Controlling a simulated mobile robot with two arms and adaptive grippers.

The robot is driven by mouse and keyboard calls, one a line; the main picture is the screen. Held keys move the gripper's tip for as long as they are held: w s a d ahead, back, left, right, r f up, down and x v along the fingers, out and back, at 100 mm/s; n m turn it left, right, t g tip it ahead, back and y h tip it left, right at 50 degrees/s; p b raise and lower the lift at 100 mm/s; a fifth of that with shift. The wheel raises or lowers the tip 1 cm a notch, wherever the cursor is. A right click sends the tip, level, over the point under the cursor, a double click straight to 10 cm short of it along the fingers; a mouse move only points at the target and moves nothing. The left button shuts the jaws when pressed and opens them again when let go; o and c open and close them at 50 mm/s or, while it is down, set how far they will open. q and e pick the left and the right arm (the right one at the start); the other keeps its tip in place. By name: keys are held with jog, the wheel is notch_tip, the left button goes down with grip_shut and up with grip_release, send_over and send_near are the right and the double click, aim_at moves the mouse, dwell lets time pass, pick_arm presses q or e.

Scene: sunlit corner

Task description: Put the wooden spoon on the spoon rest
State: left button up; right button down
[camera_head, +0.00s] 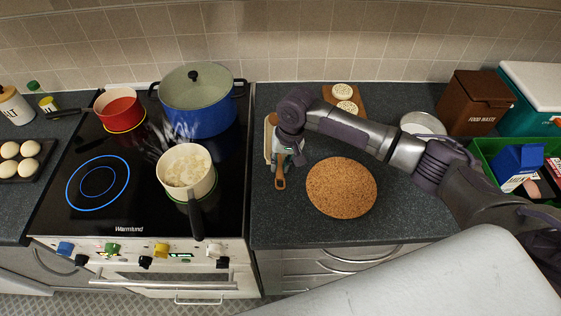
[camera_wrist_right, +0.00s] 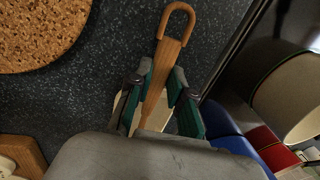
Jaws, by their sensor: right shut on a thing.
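The wooden spoon (camera_head: 280,182) is over the dark counter just right of the stove, its handle pointing to the front edge. Its looped handle fills the middle of the wrist view (camera_wrist_right: 173,52). My right gripper (camera_head: 286,156) is shut on the handle, with a teal-padded finger on each side. A pale cream piece, apparently the spoon rest (camera_head: 267,150), shows beneath and left of the gripper. Most of it is hidden by the gripper and spoon. I cannot tell whether the spoon touches it. My left gripper is out of view.
A round cork mat (camera_head: 341,187) lies right of the gripper. A board (camera_head: 345,101) with pale round slices is behind. On the stove at left are a cream saucepan (camera_head: 186,170), a blue pot (camera_head: 197,104) and a red pan (camera_head: 120,108). The counter's front strip is clear.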

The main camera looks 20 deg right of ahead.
jog(key=c, duration=1.1)
grip_release()
jog(key=shift+o, duration=0.2)
jog(key=shift+f, duration=0.1)
jog(key=shift+b, duration=1.1)
jog(key=r, duration=0.1)
jog(key=r+b, duration=0.1)
jog(key=r, duration=0.1)
jog(key=shift+w+d+r, duration=0.1)
jog(key=shift+d+r, duration=0.2)
jog(key=shift+r, duration=0.1)
notch_tip(320, 180, up, 10)
jog(key=d+b, duration=0.1)
jog(key=shift+s+d, duration=0.3)
